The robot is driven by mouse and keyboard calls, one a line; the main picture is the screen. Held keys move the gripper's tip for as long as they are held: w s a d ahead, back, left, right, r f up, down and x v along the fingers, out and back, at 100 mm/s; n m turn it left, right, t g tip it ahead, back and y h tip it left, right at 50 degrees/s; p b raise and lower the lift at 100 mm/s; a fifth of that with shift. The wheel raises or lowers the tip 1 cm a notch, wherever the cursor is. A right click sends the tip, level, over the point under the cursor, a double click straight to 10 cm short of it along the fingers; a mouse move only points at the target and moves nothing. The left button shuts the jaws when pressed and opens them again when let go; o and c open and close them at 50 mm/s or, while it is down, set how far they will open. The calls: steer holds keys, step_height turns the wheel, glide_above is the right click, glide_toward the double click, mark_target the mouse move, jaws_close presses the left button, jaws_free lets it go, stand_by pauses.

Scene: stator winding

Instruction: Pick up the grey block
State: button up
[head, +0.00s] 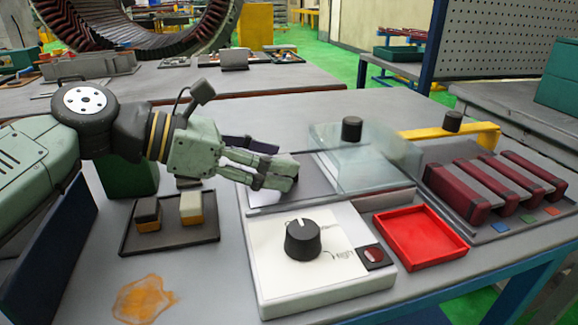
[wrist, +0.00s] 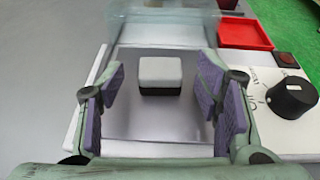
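The grey block (wrist: 160,76), with a pale grey top and dark sides, sits on a shiny metal plate (wrist: 150,122) in the wrist view. My gripper (wrist: 160,92) is open, with its purple-padded fingers apart on the left and right. The block lies ahead between them, with a gap on each side. In the head view my gripper (head: 272,166) reaches low over the plate (head: 258,198) beside the clear cover. I cannot make out the block there; the fingers seem to hide it.
A clear cover (head: 375,168) with a black knob stands just right of my fingers. A white dial box (head: 345,280) is in front, with a red tray (head: 420,238) beside it. A dark tray (head: 170,238) with two blocks lies left. Dark red bars (head: 480,185) stand at right.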

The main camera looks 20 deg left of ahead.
steer(key=c, duration=1.3)
steer(key=shift+o, duration=0.2)
steer(key=shift+w+r, duration=0.1)
steer(key=shift+r, duration=0.1)
